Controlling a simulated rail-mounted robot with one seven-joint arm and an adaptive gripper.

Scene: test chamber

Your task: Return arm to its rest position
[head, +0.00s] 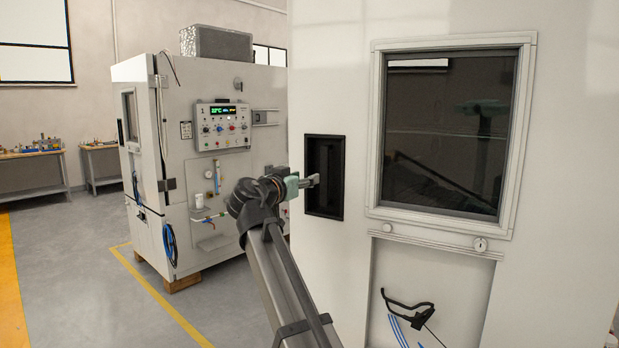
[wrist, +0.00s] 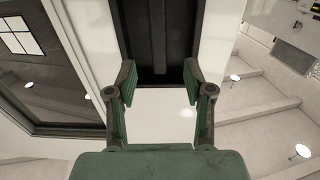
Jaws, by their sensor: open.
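My gripper (head: 309,181) is at the end of my extended arm, close to the white chamber's front face. It points at a dark rectangular recess (head: 324,178) with a black frame, left of the chamber window. In the wrist view my gripper (wrist: 159,84) has its two green-padded fingers spread apart, with nothing between them. The black recess (wrist: 160,35) lies ahead, beyond the fingertips. I cannot tell whether the fingertips touch the frame.
The white chamber (head: 450,270) with a dark framed window (head: 450,140) fills the right side. A second chamber (head: 185,120) with a control panel (head: 222,127) stands behind on the left. Workbenches (head: 33,170) line the wall. Grey floor (head: 70,270) is clear at left.

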